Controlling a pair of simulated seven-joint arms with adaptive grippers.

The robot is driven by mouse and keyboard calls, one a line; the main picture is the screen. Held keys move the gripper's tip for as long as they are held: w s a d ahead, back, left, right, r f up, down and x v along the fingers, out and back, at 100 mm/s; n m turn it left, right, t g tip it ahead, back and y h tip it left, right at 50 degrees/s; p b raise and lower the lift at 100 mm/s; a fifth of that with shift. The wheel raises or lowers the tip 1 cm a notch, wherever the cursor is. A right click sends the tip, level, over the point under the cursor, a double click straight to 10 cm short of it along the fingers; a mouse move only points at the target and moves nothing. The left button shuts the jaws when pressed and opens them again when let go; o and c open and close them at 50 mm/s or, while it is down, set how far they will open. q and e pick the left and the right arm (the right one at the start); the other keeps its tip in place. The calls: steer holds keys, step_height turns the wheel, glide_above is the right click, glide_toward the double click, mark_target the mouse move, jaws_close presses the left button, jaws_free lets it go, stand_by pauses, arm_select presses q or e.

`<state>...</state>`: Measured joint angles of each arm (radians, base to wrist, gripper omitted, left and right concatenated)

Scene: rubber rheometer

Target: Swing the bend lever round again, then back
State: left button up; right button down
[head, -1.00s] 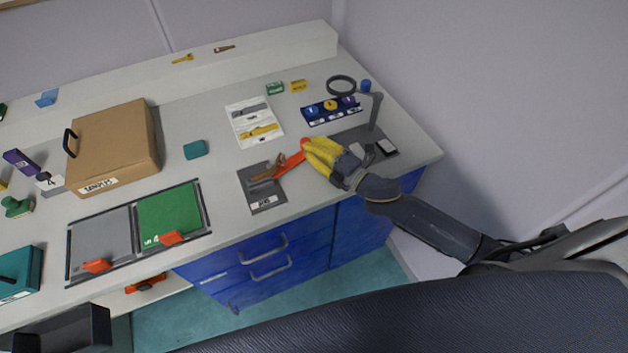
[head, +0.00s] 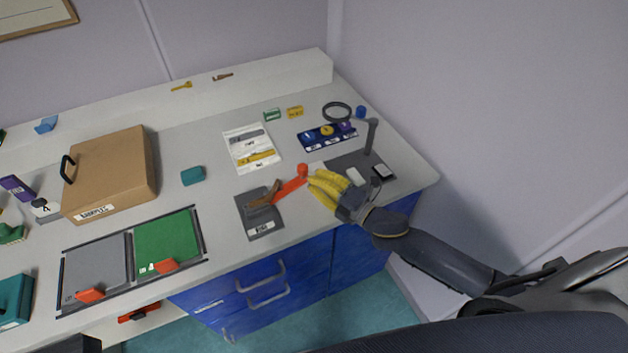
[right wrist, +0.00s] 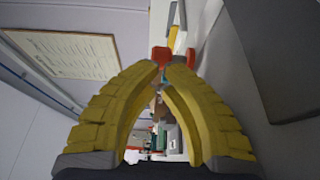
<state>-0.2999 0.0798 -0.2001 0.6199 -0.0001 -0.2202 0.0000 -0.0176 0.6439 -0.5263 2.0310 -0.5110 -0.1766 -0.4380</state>
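The bend lever (head: 288,189) is a red-orange arm with a round red knob (head: 302,169) at its end. It reaches up and right from a grey labelled plate (head: 262,228), where a brown piece (head: 262,198) sits at its inner end. My right gripper (head: 312,178), with yellow fingers, is just right of the knob in the head view. In the right wrist view the fingertips (right wrist: 166,67) nearly meet, and red parts (right wrist: 160,54) show just beyond them. I cannot tell whether they grip the knob. My left gripper is not in view.
Behind the lever lie a white card (head: 250,140) and a blue holder (head: 318,140). A magnifier lamp (head: 370,140) stands to the right. A green pad (head: 167,240) and a cardboard box (head: 110,170) are at left. Bare bench shows left of the plate.

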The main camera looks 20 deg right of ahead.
steer(key=s+d, duration=0.1)
steer(key=d, duration=0.2)
steer(key=s+d, duration=0.2)
steer(key=d, duration=0.1)
steer(key=s+d, duration=0.1)
steer(key=d, duration=0.1)
steer(key=shift+s+d, duration=0.3)
steer(key=shift+d, duration=0.1)
steer(key=shift+s, duration=0.25)
steer(key=shift+n+g+y, duration=0.3)
steer(key=shift+n+y, duration=0.1)
steer(key=shift+y, duration=0.2)
steer(key=s+a, duration=0.1)
steer(key=a, duration=0.1)
steer(key=s+a, duration=0.2)
steer(key=a, duration=0.1)
steer(key=s+a, duration=0.2)
steer(key=a, duration=0.1)
steer(key=shift+r, duration=0.1)
steer(key=x, duration=0.9)
steer(key=shift+w+d, duration=0.3)
steer(key=shift+w, duration=0.05)
steer(key=shift+w+d, duration=0.2)
steer(key=shift+w, duration=1.05)
